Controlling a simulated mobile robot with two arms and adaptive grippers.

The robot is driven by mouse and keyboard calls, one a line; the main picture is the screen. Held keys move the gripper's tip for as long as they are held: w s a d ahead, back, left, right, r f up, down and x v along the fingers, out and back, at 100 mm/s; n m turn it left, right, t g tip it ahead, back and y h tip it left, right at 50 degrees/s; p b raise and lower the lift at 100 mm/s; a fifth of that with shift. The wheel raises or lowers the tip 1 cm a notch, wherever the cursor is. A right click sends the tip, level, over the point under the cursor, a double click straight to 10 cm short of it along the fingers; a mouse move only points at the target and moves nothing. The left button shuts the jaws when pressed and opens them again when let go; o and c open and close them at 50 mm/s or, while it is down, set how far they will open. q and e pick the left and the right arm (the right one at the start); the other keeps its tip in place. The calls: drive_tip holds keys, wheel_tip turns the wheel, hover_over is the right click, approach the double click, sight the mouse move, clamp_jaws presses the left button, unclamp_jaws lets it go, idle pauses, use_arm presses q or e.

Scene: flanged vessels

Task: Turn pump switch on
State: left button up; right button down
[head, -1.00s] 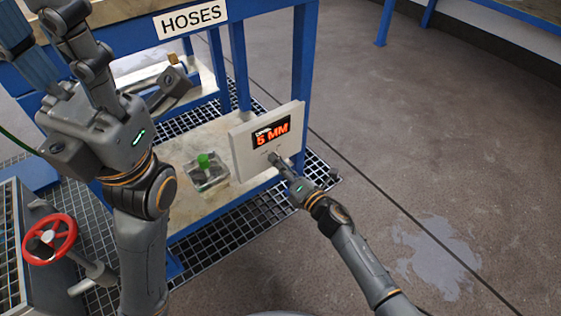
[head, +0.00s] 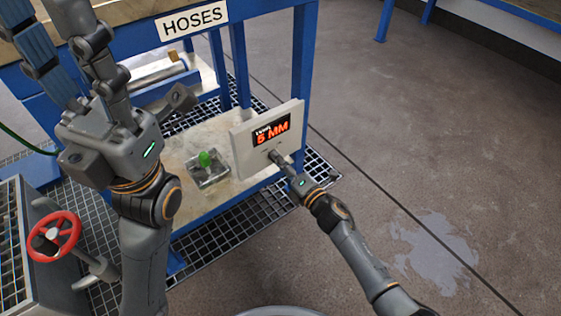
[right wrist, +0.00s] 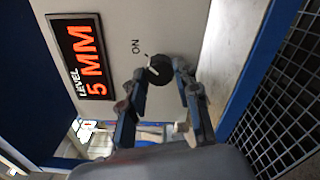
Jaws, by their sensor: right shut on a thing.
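The pump switch is a black round knob (right wrist: 158,69) with a white pointer mark, below the display on a pale panel (head: 243,151). The word ON is printed beside it in the right wrist view. The pointer slants and does not clearly line up with ON. My right gripper (head: 274,155) is at the panel, shut on the knob, with one finger on each side in the right wrist view (right wrist: 166,75). In the head view the gripper covers the knob. My left gripper (head: 100,65) is raised at the upper left, its fingertips unclear.
The display (head: 271,132) reads LEVEL 5 MM. A green-topped device (head: 207,170) sits on the low shelf left of the panel. A red handwheel (head: 54,237) is at the left. A blue-framed bench with a HOSES sign (head: 194,20) stands behind. The right floor is open.

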drive_tip(key=c, duration=1)
unclamp_jaws()
drive_tip(key=v, duration=1.2)
